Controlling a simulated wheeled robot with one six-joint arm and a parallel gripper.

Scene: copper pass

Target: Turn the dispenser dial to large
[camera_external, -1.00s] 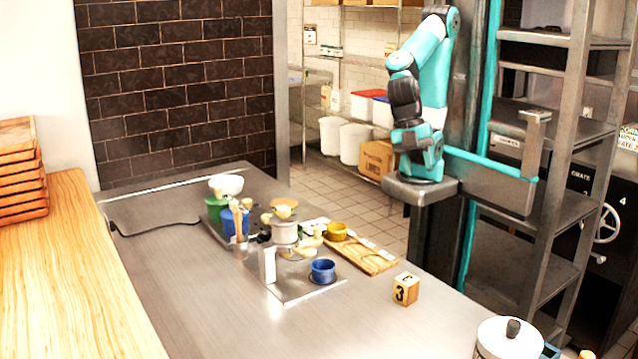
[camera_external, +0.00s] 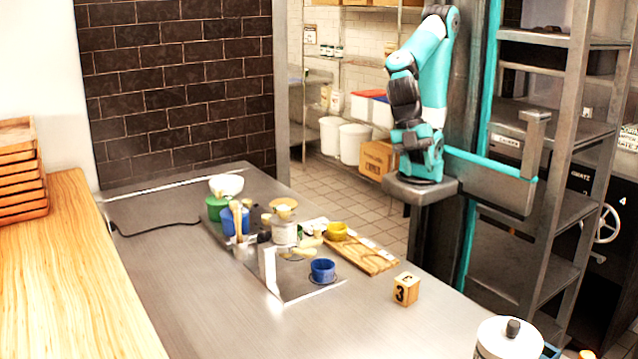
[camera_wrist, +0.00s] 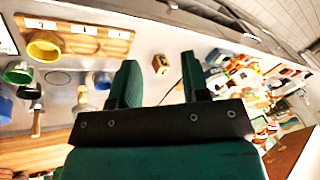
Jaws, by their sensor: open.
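A metal stand with an upright plate (camera_external: 268,268) and a flat base is on the steel counter. A blue cup (camera_external: 322,269) sits on its base. A pale canister (camera_external: 285,232) stands just behind it. I cannot make out a dial or its setting; which part is the dispenser is unclear. My gripper (camera_wrist: 158,62) is open and empty, with its two green fingers apart in the wrist view. In the external view my arm is folded up above its mount, to the right of the counter and well away from the stand.
A yellow bowl (camera_external: 337,231) and wooden board (camera_external: 368,256) lie right of the stand. Green (camera_external: 216,208) and blue (camera_external: 234,221) containers crowd behind. A white lidded pot (camera_external: 508,339) stands front right. The counter's front left is clear.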

